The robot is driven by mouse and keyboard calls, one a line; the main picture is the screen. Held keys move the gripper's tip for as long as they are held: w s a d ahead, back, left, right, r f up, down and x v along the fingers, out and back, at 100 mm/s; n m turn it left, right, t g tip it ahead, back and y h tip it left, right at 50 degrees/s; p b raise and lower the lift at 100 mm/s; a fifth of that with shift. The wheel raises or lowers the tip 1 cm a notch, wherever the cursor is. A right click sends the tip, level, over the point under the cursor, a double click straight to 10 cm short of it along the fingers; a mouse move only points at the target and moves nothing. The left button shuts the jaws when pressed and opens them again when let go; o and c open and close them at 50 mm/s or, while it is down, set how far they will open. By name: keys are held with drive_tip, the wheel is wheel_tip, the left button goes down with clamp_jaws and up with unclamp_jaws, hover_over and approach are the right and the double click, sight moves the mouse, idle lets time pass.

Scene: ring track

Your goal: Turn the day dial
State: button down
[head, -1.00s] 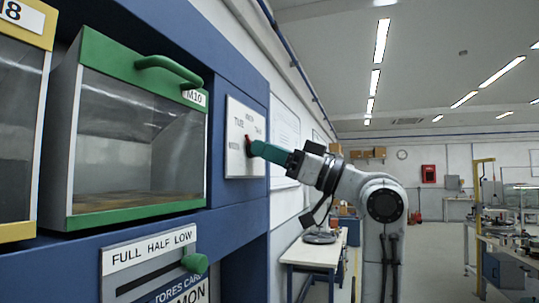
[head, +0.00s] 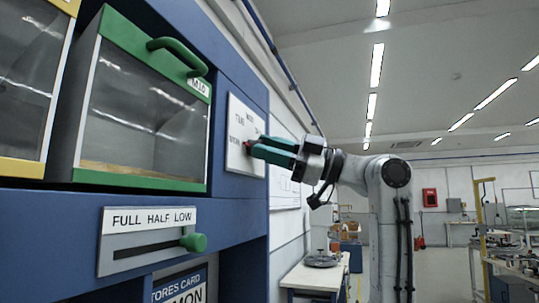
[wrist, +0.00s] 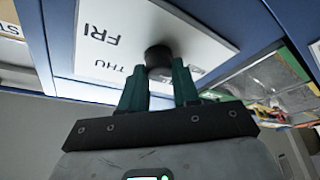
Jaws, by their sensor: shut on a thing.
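The day dial is a white plate (head: 236,162) on the blue cabinet wall, with small day labels around a knob. In the wrist view FRI and THU read upside down on the plate (wrist: 205,45). The dark round knob (wrist: 158,56) sits between my fingertips. My gripper (head: 257,147) has teal fingers and is shut on the knob; it also shows in the wrist view (wrist: 159,68). A bit of red pointer (head: 246,145) shows at the fingertips, toward the plate's left side. The fingers hide most of the knob in the head view.
A green-framed clear bin (head: 145,183) marked M10 is left of the dial. Below it is a FULL HALF LOW slider with a green knob (head: 194,242) at the right. A white bench (head: 312,275) stands behind; the floor at right is open.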

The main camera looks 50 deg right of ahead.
drive_tip(key=shift+n, duration=0.5)
drive_tip(key=c, duration=0.8)
unclamp_jaws()
drive_tip(key=b+v, duration=0.3)
drive_tip(key=v, duration=0.7)
drive_tip(key=shift+s+d, duration=0.25)
drive_tip(key=shift+d, duration=0.15)
